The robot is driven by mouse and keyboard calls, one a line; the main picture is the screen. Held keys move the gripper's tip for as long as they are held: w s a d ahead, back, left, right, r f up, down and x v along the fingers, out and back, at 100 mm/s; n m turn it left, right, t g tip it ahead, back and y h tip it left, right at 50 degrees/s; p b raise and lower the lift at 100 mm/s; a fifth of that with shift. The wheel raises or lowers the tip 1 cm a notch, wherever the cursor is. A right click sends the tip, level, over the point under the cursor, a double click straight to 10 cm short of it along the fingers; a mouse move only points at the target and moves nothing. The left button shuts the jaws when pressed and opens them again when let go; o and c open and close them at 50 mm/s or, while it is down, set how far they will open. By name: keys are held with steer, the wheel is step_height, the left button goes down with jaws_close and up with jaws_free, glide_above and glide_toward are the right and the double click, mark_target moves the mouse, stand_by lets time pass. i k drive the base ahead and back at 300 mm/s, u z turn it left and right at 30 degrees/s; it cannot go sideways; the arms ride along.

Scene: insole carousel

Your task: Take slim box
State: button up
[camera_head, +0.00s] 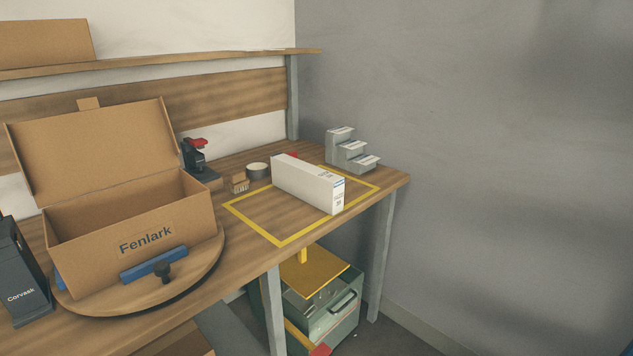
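A long slim white box (307,184) lies on the wooden table inside a yellow taped square (281,239). Its printed end faces front right, and its far end lies near the back of the square. A small red thing (293,155) shows just behind it, mostly hidden. My gripper is not in view.
An open cardboard box marked Fenlark (140,236) stands on a round wooden turntable (204,266) at left. A black Corvask holder (22,275), a red-topped tool (196,157), a round tin (257,170) and grey stepped trays (351,150) stand around.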

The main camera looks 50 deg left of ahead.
mark_target(323, 189)
steer(key=u, duration=1.35)
steer(key=i, duration=0.45)
steer(key=z, duration=0.6)
steer(key=i, duration=0.95)
steer(key=u, duration=0.1)
